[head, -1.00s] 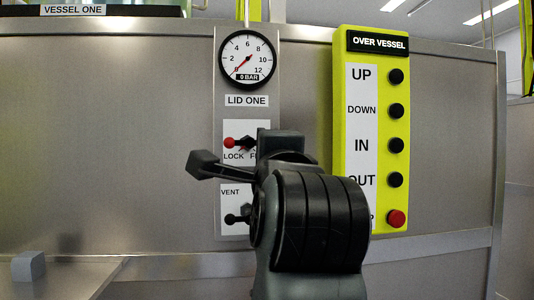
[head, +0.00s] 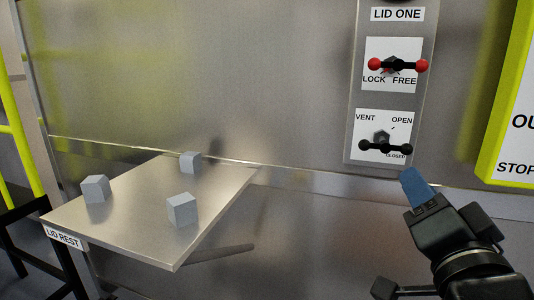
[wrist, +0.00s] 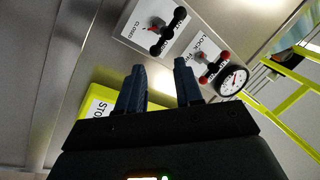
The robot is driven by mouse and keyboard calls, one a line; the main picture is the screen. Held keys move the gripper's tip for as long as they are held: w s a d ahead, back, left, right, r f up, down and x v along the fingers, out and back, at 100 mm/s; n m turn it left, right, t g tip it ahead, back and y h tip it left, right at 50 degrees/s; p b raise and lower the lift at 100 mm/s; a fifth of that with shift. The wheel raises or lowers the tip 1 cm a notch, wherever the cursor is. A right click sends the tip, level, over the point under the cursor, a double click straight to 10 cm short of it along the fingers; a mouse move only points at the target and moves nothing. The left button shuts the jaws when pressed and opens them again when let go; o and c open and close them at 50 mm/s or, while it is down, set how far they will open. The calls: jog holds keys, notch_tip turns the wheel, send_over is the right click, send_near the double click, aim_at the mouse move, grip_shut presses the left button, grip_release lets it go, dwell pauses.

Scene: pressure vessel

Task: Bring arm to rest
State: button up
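My gripper (head: 416,184) is at the right in the head view, below and right of the vent panel, with a blue finger pointing up. In the wrist view my gripper (wrist: 159,70) shows two dark blue fingers standing apart with nothing between them. It is clear of the lid panel (head: 352,130) in the head view. On that panel the LOCK/FREE handle (head: 398,65) has red ends and lies about level. The black VENT handle (head: 385,148) below it also lies nearly level.
The LID REST shelf (head: 140,225) at left holds three grey blocks, one of them a front block (head: 182,209). A yellow button box (head: 500,130) stands at the right edge. A yellow rail (head: 18,140) is at far left. The wrist view shows the gauge (wrist: 232,80).

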jog(key=s+d+f+n+g+y+p, duration=0.25)
jog(key=s+f+n, duration=0.55)
jog(key=s+f, duration=0.65)
jog(key=s+a+f+n+g+p, duration=0.1)
jog(key=s+a+g+p, duration=0.1)
jog(key=s, duration=2)
jog(key=shift+s+a+f+n+g+p, duration=0.2)
jog(key=shift+s+n+g+p, duration=0.2)
jog(key=shift+p, duration=0.25)
